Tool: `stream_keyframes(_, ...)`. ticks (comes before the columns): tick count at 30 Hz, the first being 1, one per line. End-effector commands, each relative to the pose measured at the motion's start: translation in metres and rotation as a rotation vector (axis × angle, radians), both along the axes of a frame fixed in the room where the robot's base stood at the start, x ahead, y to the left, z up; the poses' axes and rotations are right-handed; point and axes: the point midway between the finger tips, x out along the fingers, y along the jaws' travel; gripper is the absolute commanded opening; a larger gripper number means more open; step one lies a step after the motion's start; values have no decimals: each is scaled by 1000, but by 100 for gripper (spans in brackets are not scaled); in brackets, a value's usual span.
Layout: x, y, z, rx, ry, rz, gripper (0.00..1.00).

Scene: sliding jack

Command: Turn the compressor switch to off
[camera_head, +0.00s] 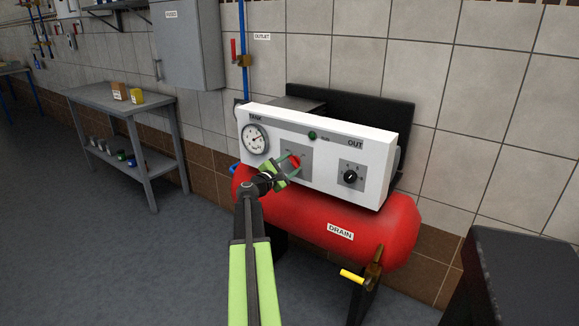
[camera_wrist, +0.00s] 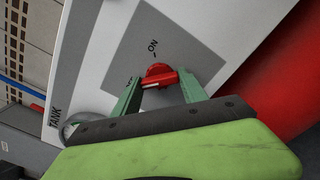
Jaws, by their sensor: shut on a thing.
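The compressor's white front panel (camera_head: 325,172) stands above its red tank (camera_head: 318,222). A red rotary switch (camera_head: 294,161) sits on a grey plate in the middle of the panel. My gripper (camera_head: 283,168) is at the switch, with its green fingers on either side. In the wrist view the red switch (camera_wrist: 160,76) lies between the two fingertips, and my gripper (camera_wrist: 162,88) is shut on it. An ON label (camera_wrist: 152,46) shows above the switch. Another label beside the left fingertip is partly hidden.
A pressure gauge (camera_head: 255,139) is left of the switch and a black OUT knob (camera_head: 350,177) is right of it. A yellow drain handle (camera_head: 352,276) sticks out below the tank. A grey shelf table (camera_head: 125,100) stands at left; the floor there is clear.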

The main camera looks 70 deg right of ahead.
Motion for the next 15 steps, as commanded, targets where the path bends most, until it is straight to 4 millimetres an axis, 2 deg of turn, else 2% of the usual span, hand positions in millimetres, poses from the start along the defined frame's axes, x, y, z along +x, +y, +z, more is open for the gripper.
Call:
stream_keyframes(12, 3, -1, 2, -2, 13, 7, 10)
stream_keyframes(13, 3, -1, 2, -2, 13, 7, 54)
stream_keyframes(15, 2, -1, 2, -2, 12, 6, 63)
